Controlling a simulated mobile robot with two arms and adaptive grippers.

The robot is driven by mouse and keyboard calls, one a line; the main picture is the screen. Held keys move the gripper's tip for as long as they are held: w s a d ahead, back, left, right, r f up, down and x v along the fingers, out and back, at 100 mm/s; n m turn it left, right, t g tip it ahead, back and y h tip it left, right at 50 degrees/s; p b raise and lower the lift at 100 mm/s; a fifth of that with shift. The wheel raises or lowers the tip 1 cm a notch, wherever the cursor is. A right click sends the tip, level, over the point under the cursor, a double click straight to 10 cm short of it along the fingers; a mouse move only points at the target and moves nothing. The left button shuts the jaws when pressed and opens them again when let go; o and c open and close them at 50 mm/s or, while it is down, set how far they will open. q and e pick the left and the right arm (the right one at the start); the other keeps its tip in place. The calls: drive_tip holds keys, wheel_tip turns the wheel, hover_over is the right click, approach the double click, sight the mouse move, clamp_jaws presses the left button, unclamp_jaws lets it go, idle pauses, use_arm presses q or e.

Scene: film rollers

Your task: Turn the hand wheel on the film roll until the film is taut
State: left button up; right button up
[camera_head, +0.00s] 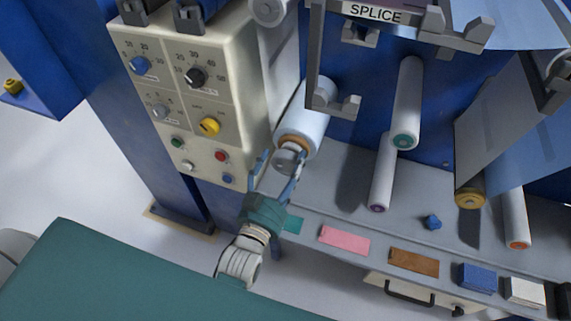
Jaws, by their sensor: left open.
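The film roll (308,115) is a pale blue-white cylinder with an orange-brown end, to the right of the beige control panel. A grey hand wheel (287,158) sits at its near end. My left gripper (279,160) is open, with its blue-grey fingers at the hand wheel, one on the left and one on the right. I cannot tell whether the fingers touch it. The fingers hide part of the wheel. A bluish film sheet (492,115) hangs at the right, around a roller with a yellow-brown end (471,198). My right gripper is not in view.
The control panel (190,100) with knobs and buttons stands close left of my gripper. A grey SPLICE frame (375,14) hangs above. White rollers (407,100) stand to the right.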

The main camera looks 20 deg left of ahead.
use_arm(q)
drive_tip(key=c, duration=1.1)
drive_tip(key=shift+c, duration=0.2)
drive_tip(key=n+p, duration=0.3)
drive_tip(key=n, duration=0.1)
drive_tip(key=n+p, duration=0.1)
drive_tip(key=n, duration=0.2)
drive_tip(key=shift+s+n, duration=0.1)
drive_tip(key=shift+n, duration=0.2)
drive_tip(key=shift+d+f+n+p, duration=0.15)
drive_tip(key=shift+n+p, duration=0.25)
drive_tip(key=shift+n, duration=0.6)
